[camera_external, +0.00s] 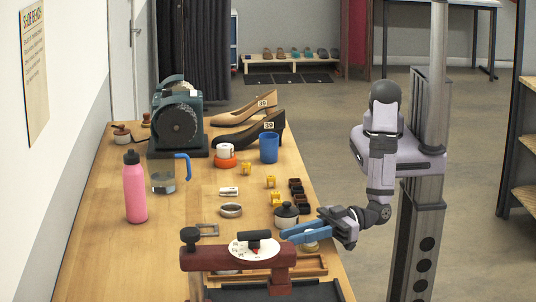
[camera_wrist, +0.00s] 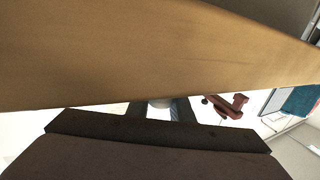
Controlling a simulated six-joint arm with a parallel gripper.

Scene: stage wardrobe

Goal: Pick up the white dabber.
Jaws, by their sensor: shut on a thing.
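My gripper (camera_external: 303,231), with blue fingers, is at the right edge of the bench, beside the dark red shoe-stretcher-like device. It is shut on a small pale object, which I take to be the white dabber (camera_external: 311,246). Part of the dabber shows just under the fingers. In the wrist view a bit of the white dabber (camera_wrist: 160,103) shows between the two fingers (camera_wrist: 181,110), and the rest is hidden. I cannot tell whether its underside touches the bench.
The dark red device (camera_external: 225,258) with a white dial stands left of my gripper. A dark lidded pot (camera_external: 286,216) is close behind it. A wooden tray (camera_external: 312,266) lies below. A pink bottle (camera_external: 134,188) and blue cup (camera_external: 268,148) stand farther off.

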